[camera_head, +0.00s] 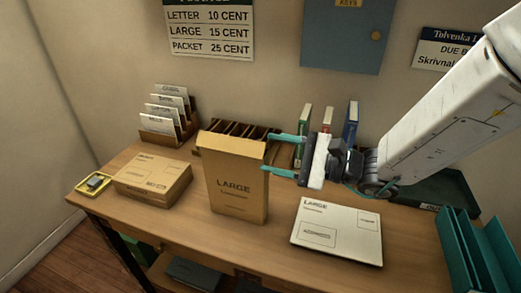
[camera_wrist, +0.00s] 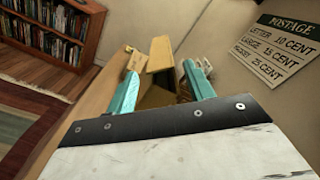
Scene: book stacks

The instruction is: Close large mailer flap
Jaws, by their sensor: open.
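The large mailer (camera_head: 238,190) is a tan upright box marked LARGE near the middle of the desk. Its flap (camera_head: 231,146) shows as a plain tan panel along the top; in the wrist view the flap (camera_wrist: 160,53) stands up beyond the mailer's top (camera_wrist: 157,98). My gripper (camera_head: 267,153) is open, its two teal fingers pointing left at the mailer's upper right side. In the wrist view the gripper (camera_wrist: 161,72) has the flap between its fingers in the picture. I cannot tell whether a finger touches it.
A brown parcel (camera_head: 152,178) and yellow tray (camera_head: 93,185) lie left of the mailer. A white LARGE envelope (camera_head: 339,232) lies to the right. A slotted rack (camera_head: 212,153), letter holder (camera_head: 160,138) and upright binders (camera_head: 351,124) stand behind. Teal dividers (camera_head: 478,255) stand far right.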

